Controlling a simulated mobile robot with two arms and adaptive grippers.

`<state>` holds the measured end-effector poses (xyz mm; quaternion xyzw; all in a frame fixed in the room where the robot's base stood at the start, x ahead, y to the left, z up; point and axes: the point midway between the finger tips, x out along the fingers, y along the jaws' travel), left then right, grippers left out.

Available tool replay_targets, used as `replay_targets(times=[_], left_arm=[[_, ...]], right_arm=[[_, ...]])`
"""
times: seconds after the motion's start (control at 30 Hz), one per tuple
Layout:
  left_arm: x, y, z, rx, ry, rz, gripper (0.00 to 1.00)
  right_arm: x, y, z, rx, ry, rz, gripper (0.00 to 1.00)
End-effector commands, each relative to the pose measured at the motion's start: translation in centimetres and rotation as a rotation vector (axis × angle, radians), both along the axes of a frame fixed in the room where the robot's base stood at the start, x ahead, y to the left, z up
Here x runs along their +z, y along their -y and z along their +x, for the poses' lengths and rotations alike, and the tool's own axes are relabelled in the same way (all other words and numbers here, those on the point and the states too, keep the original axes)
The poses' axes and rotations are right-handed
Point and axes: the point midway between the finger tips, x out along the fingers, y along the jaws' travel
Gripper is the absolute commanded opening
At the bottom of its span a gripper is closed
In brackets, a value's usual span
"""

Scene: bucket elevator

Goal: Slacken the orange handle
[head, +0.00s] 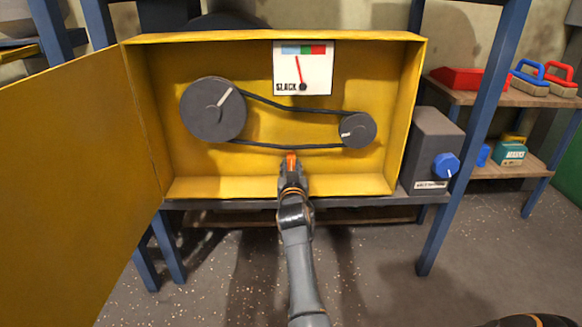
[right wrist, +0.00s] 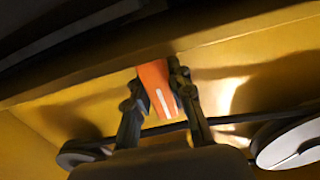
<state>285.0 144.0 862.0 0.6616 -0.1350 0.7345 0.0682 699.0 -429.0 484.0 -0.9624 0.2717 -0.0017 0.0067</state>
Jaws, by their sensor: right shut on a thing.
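The orange handle (head: 291,160) shows as a small orange tip under the belt, inside the open yellow box, in the head view. In the right wrist view the orange handle (right wrist: 156,88) has a white stripe and sits between both fingers. My right gripper (head: 291,168) is shut on it; its fingers (right wrist: 158,100) flank the handle. The black belt (head: 290,147) runs round a large left pulley (head: 213,109) and a small right pulley (head: 358,130). The slack gauge (head: 303,68) has its needle slightly left of upright, near the blue and green bands. My left gripper is not in view.
The yellow door (head: 75,170) stands open at the left. A grey box with a blue knob (head: 445,166) stands right of the yellow box (head: 408,110). A shelf (head: 490,97) with red and blue items is farther right. Blue posts flank the bench.

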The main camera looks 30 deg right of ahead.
Motion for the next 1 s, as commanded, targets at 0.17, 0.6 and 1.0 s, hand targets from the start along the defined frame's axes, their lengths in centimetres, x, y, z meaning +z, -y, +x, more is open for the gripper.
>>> replay_targets(times=[0.17, 0.6, 1.0], left_arm=[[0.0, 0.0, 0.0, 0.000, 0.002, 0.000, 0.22], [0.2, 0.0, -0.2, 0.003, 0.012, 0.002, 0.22], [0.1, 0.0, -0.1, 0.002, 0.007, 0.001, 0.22]], right_arm=[[0.0, -0.1, 0.0, 0.001, 0.002, 0.006, 0.00], [0.1, 0.0, 0.0, 0.000, 0.001, 0.002, 0.45], [6.4, 0.0, 0.0, 0.000, 0.006, 0.001, 0.45]])
